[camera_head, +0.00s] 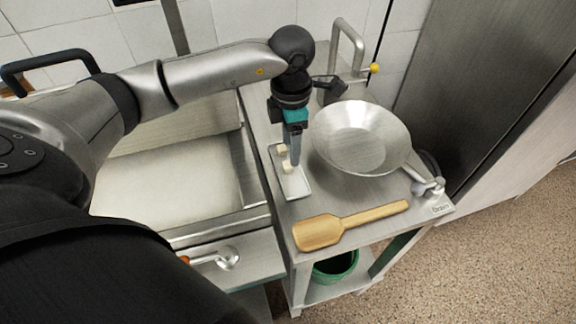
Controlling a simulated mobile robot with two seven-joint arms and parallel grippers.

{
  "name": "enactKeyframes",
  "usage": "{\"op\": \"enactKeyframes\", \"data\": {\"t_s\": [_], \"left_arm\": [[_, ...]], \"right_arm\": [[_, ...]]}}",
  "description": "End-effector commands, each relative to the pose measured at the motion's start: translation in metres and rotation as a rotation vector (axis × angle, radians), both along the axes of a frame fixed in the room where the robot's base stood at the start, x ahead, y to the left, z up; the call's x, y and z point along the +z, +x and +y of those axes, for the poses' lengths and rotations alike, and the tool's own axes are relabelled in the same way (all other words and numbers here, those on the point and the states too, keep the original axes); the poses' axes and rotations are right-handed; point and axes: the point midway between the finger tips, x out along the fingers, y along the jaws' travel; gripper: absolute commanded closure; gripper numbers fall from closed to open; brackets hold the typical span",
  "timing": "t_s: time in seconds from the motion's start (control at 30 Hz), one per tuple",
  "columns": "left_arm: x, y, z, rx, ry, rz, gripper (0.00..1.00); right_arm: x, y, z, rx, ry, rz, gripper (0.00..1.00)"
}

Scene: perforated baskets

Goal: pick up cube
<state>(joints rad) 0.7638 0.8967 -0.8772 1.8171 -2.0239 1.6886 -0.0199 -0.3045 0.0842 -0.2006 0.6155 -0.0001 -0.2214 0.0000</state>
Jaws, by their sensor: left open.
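A small pale cube (288,167) lies on a white rectangular tray (294,187) on the metal side table. A second pale block (282,150) shows just behind it on the same tray. My left gripper (292,160) points down over the tray, its fingers close to the cube. It is open; the fingers partly cover the blocks, and I cannot tell whether they touch the cube. My right gripper is not in view.
A metal pan (362,138) stands right of the tray. A wooden spatula (345,225) lies at the table's front. A metal tap (347,60) stands behind. A green bucket (336,268) sits below. A wide metal basin (165,185) is left.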

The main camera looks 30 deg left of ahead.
Motion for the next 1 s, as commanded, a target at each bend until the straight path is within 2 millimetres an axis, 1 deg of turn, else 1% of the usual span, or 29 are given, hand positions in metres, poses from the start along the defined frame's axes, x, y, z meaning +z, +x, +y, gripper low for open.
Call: {"op": "enactKeyframes", "data": {"t_s": [0.17, 0.27, 0.4, 0.5, 0.7, 0.77, 1.0], "left_arm": [[-0.010, 0.000, 0.001, 0.000, 0.001, 0.001, 0.38], [-0.022, -0.001, 0.001, 0.000, 0.001, 0.004, 0.38], [-0.045, -0.001, 0.001, 0.000, 0.000, 0.004, 0.38], [-0.054, -0.001, 0.002, -0.001, 0.001, 0.003, 0.38], [-0.054, 0.000, 0.002, -0.001, 0.001, 0.001, 0.38], [-0.054, 0.000, 0.002, -0.001, 0.001, 0.001, 0.43], [-0.054, 0.000, 0.002, 0.000, 0.001, 0.001, 0.70]], "right_arm": [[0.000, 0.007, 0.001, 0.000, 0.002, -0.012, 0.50], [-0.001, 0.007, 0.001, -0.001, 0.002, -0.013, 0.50], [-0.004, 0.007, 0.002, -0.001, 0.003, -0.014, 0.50], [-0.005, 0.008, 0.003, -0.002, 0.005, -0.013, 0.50], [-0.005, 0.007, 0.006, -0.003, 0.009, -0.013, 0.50], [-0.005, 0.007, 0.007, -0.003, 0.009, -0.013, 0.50], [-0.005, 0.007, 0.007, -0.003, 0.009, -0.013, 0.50]]}}
